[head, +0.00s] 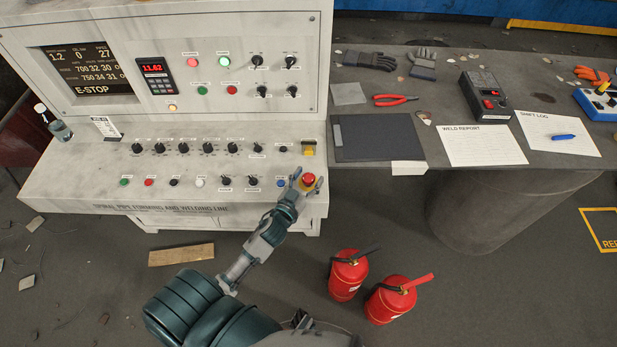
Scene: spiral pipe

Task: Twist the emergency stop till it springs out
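The emergency stop (308,179) is a red mushroom button on a yellow base at the right end of the lower control row. My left gripper (308,182) reaches it from the front, with one finger on each side of the red head. The fingers look spread; whether they touch the button is too small to tell. The console screen (88,70) reads E-STOP. My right gripper is not in view.
A blue button (281,183) sits just left of the emergency stop, and a yellow switch (308,150) is behind it. A dark folder (375,138) lies on the bench to the right. Two fire extinguishers (347,277) (392,300) stand on the floor.

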